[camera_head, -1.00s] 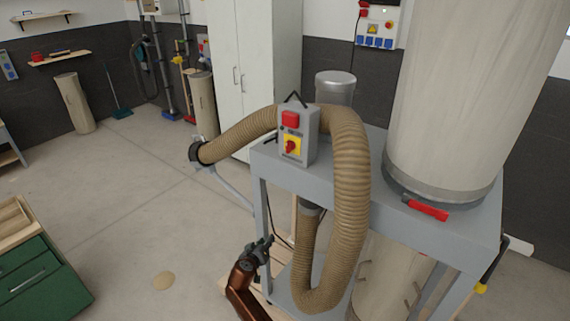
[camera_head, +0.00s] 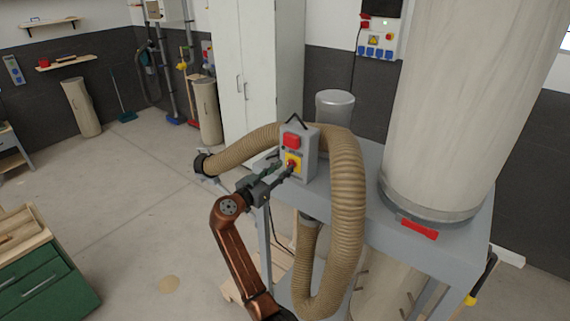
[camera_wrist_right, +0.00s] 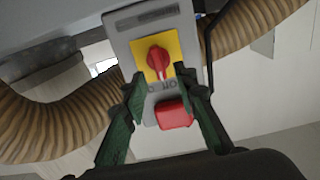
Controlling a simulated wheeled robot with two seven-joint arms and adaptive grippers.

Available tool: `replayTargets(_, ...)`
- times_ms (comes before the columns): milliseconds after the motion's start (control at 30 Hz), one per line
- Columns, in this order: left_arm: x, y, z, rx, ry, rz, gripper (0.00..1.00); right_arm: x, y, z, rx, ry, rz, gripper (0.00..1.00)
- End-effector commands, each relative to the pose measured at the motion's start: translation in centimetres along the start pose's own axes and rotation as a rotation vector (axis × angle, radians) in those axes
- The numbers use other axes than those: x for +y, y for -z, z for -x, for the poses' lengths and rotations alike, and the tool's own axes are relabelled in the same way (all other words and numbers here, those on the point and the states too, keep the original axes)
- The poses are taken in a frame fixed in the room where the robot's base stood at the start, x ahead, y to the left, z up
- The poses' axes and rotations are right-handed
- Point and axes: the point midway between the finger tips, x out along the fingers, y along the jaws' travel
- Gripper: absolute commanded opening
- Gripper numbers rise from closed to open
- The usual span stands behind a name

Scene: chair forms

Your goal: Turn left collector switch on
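The switch box (camera_head: 299,152) is grey and stands at the front edge of the collector's table. It has a red button (camera_head: 291,141) above and a red rotary knob (camera_head: 292,163) on a yellow plate below. In the right wrist view the box appears inverted, with the knob (camera_wrist_right: 158,60) above the red button (camera_wrist_right: 173,114). My right gripper (camera_head: 281,171) is at the yellow plate. In the wrist view its green fingers (camera_wrist_right: 160,82) are apart, with their tips near either side of the knob; contact cannot be told. My left gripper is not in view.
A ribbed tan hose (camera_head: 348,190) loops close around the box. A tall pale filter bag (camera_head: 450,110) stands on the grey table (camera_head: 368,205) at the right. A green drawer cabinet (camera_head: 50,280) is at the lower left.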

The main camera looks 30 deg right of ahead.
Motion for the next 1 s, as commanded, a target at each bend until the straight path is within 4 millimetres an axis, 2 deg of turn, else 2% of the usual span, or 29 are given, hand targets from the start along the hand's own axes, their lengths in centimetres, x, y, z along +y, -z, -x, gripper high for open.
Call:
replayTargets(200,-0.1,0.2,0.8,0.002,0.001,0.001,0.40,0.0,0.1,-1.9,0.001,0.000,0.002,0.27)
replayTargets(500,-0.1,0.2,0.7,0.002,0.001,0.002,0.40,0.0,-0.1,-2.1,0.000,0.001,0.002,0.26)
replayTargets(867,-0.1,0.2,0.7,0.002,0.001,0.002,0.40,0.0,-0.1,-2.0,0.000,0.001,0.002,0.01)
replayTargets(1000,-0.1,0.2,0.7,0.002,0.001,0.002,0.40,0.0,-0.1,-2.0,0.000,0.001,0.002,0.00)
